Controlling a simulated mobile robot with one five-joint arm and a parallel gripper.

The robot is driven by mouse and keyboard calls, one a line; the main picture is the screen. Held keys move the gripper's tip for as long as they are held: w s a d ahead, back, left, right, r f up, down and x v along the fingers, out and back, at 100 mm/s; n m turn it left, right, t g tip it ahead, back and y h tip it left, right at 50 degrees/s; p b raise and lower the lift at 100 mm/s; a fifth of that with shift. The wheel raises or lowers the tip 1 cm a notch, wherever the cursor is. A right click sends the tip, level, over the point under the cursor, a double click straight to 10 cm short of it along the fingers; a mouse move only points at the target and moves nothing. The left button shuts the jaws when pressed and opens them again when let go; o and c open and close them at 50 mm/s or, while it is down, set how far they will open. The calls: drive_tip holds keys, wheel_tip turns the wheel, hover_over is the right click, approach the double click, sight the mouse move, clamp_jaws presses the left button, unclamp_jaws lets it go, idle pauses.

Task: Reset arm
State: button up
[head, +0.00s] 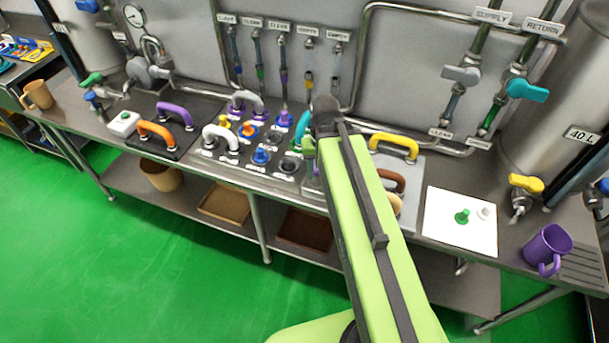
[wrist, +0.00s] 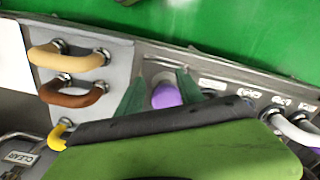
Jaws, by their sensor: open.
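My light green arm (head: 375,240) reaches from the bottom of the head view up over the workbench. Its end hangs over the middle of the bench, where the arm itself hides much of my gripper. In the wrist view my gripper (wrist: 160,88) is open, with its dark green fingers apart. A purple round-topped piece (wrist: 166,96) shows between the fingers at the bench edge. I see no finger touching it, but I cannot tell how far below it is.
Yellow (head: 394,146), orange (head: 156,133) and purple (head: 174,112) handles rise from the bench. A white sheet (head: 450,235) with a green peg (head: 462,216) lies right of my arm, near a purple mug (head: 547,249). Pipes and valves line the back. The green floor (head: 120,270) in front is clear.

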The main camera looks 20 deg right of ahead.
drive_tip(key=a+f+n+b, duration=0.2)
drive_tip(key=a+f+b, duration=0.1)
drive_tip(key=a, duration=0.3)
drive_tip(key=shift+s+f+b, duration=0.2)
drive_tip(key=shift+f+b, duration=0.15)
